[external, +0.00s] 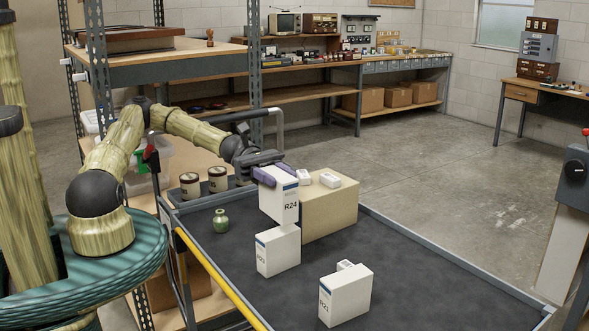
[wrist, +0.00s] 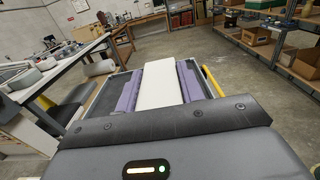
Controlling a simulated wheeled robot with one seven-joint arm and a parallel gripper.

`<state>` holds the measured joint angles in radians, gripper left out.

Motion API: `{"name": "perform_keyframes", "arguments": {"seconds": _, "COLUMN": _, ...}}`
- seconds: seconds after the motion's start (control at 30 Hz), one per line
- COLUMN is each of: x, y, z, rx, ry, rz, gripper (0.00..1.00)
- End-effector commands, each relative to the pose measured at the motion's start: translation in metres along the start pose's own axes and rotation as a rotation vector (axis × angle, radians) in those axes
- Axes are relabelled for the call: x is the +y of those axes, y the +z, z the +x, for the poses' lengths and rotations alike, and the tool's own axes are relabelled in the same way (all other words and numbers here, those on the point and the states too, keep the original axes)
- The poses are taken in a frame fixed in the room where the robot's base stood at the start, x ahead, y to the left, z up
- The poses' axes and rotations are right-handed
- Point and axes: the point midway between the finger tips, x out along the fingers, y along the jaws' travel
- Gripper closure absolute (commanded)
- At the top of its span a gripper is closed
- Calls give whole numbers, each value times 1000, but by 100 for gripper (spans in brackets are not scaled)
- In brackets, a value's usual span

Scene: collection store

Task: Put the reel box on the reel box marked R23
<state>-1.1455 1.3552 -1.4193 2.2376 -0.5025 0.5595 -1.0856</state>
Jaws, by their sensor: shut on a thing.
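My gripper (external: 277,174) is shut on a white reel box marked R24 (external: 280,204), gripping it near its top and holding it upright. In the wrist view the white box (wrist: 161,84) sits between the two purple fingers. Directly below it a second white reel box (external: 278,253) stands upright on the dark cart top; its label is too small to read surely. The held box's bottom overlaps this box's top in the picture; I cannot tell whether they touch. A third white reel box (external: 345,297) stands nearer the front, its mark also unclear.
A tan carton (external: 330,212) with small white items on top stands just behind the held box. A green vase (external: 221,221) and two dark-lidded jars (external: 190,186) stand to the left. The cart top (external: 400,262) is clear at right. A yellow rail (external: 215,275) runs along its left edge.

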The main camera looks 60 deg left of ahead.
Motion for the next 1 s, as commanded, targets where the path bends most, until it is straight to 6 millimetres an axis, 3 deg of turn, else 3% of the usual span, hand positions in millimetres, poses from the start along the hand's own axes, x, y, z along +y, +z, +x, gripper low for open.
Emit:
{"name": "perform_keyframes", "arguments": {"seconds": 0.37, "x": 0, "y": -6, "z": 0, "rx": 0, "ry": -1, "rz": 1, "gripper": 96}}
{"name": "perform_keyframes", "arguments": {"seconds": 0.67, "x": 0, "y": -41, "z": 0, "rx": -1, "ry": -2, "rz": 1, "gripper": 96}}
{"name": "perform_keyframes", "arguments": {"seconds": 1.0, "x": 0, "y": -43, "z": 0, "rx": 0, "ry": -2, "rz": 1, "gripper": 96}}
